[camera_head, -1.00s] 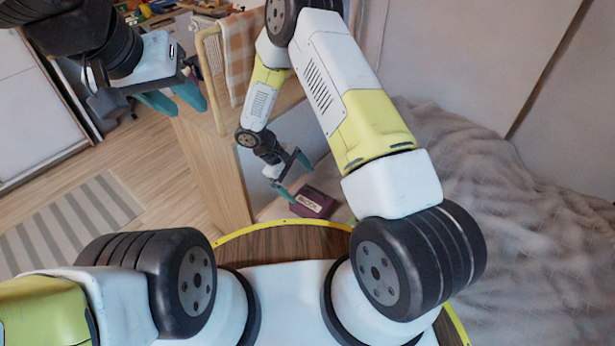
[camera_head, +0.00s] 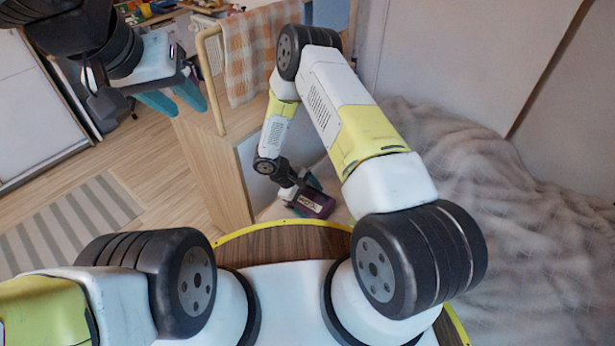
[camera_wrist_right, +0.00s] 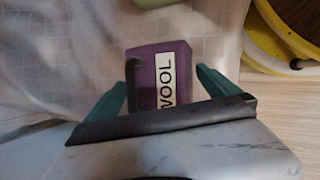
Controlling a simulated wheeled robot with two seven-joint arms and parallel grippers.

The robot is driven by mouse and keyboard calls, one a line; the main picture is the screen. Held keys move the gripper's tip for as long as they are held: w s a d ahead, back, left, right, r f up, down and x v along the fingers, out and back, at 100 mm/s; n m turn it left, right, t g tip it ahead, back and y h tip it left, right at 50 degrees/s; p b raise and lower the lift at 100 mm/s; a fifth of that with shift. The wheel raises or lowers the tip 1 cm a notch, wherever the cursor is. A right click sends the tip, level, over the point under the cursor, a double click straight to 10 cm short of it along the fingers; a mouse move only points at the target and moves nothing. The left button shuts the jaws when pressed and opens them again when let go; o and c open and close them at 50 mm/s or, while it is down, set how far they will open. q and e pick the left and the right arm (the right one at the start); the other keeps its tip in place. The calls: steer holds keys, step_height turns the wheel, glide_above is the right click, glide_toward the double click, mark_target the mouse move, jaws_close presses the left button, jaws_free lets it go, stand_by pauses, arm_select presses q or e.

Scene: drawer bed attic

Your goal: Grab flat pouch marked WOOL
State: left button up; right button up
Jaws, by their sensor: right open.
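The purple pouch (camera_head: 311,204) has a white label; the label reads WOOL in the right wrist view (camera_wrist_right: 158,75). It lies by the light wooden panel. My right gripper (camera_head: 308,184) is down at the pouch, which partly hides it in the head view. In the right wrist view, its two teal fingers (camera_wrist_right: 166,82) are apart, one on each side of the pouch's near part. Whether they touch it I cannot tell. My left gripper (camera_head: 189,108) is open and empty, raised at upper left, far from the pouch.
A wooden panel (camera_head: 218,175) stands just left of my right gripper. A rail with a checkered cloth (camera_head: 252,55) is behind. A grey rumpled bed (camera_head: 520,240) fills the right. The floor with a striped rug (camera_head: 75,235) is clear at left.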

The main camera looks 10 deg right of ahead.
steer(key=c, duration=1.2)
steer(key=shift+r, duration=0.15)
